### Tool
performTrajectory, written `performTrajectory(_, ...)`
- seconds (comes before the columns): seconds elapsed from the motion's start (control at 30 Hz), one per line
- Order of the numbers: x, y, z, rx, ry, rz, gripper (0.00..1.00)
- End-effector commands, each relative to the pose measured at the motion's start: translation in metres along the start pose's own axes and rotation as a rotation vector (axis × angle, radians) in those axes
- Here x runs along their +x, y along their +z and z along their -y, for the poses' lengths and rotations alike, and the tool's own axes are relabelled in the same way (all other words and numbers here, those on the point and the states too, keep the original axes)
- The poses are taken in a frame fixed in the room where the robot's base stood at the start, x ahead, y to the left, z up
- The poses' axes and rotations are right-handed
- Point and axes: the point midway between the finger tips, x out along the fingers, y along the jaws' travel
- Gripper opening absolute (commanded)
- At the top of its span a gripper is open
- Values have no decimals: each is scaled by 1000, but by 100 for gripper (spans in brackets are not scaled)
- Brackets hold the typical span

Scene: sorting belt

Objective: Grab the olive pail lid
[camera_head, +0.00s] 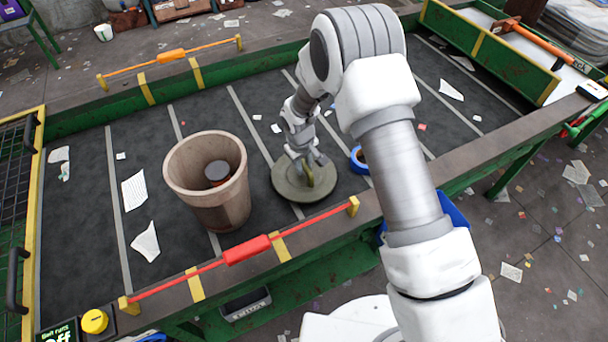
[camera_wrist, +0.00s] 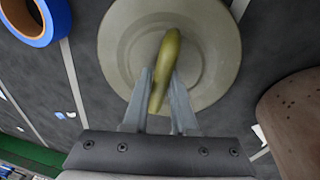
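The olive pail lid (camera_head: 288,188) is a round, flat grey-green disc with an upright olive handle. It appears to rest flat on the dark belt, right of the brown pail. In the wrist view the lid (camera_wrist: 220,60) fills the top middle, with its handle running slightly aslant between my fingers. My gripper (camera_head: 312,164) points down over the lid. In the wrist view my gripper (camera_wrist: 164,75) has one finger on each side of the handle, drawn close in, and looks shut on it. Exact finger contact is hard to see.
The brown pail (camera_head: 205,205) stands open just left of the lid, with a dark round object (camera_head: 217,172) inside. A blue tape roll (camera_head: 357,160) lies close to the lid's right. Paper scraps litter the belt. A red-handled bar (camera_head: 247,249) runs along the near edge.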

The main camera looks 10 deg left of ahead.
Motion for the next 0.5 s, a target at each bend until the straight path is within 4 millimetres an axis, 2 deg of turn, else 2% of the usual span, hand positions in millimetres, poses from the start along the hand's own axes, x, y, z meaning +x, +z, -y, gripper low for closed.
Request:
performTrajectory(0.03,0,0,0,0,0,0,14)
performTrajectory(0.1,0,0,0,0,0,0,2)
performTrajectory(0.13,0,0,0,0,0,0,0)
performTrajectory(0.5,0,0,0,0,0,0,0)
